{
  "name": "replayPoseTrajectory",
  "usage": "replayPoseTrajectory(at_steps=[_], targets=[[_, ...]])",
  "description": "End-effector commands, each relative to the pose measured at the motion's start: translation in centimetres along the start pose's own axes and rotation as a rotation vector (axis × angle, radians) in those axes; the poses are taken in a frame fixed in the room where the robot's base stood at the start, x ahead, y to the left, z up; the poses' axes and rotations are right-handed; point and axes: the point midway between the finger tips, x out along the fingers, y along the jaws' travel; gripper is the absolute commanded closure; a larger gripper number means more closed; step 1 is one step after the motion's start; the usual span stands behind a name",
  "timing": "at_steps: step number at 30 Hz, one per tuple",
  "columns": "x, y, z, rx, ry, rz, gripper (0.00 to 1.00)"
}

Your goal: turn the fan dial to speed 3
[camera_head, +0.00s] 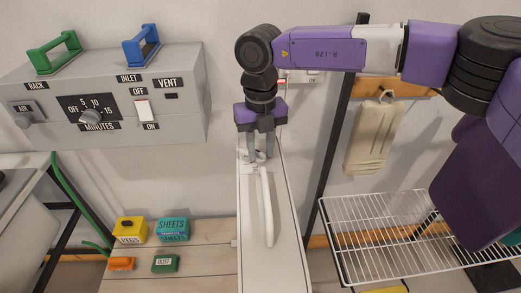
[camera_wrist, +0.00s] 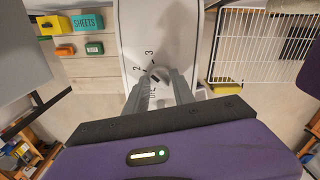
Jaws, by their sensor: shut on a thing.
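The fan dial (camera_wrist: 156,75) is a small knob on the top of a tall white housing (camera_head: 275,262). Black figures 2 and 3 show around it in the wrist view, with lower figures partly hidden by my fingers. My gripper (camera_head: 260,160) points down at the housing, its two grey fingers closed around the dial. In the wrist view my gripper (camera_wrist: 161,83) covers part of the dial, so I cannot tell surely which figure it points to. A long white handle (camera_head: 267,205) runs along the housing in front of the fingers.
A grey panel (camera_head: 185,90) at left holds other knobs and a switch. Yellow (camera_head: 130,236), teal (camera_head: 172,230), orange and green boxes stand on a wooden surface at lower left. A white wire rack (camera_head: 400,225) is at right, below a hanging beige item (camera_head: 372,138). A dark post stands right of the housing.

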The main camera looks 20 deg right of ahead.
Motion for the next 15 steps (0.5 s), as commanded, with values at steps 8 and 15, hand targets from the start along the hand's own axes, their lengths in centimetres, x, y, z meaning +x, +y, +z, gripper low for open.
replayPoseTrajectory(at_steps=[8,15], targets=[[-0.01,0.01,0.03,0.219,-0.001,0.0,1.0],[-0.05,0.01,0.02,0.341,-0.001,0.0,1.0]])
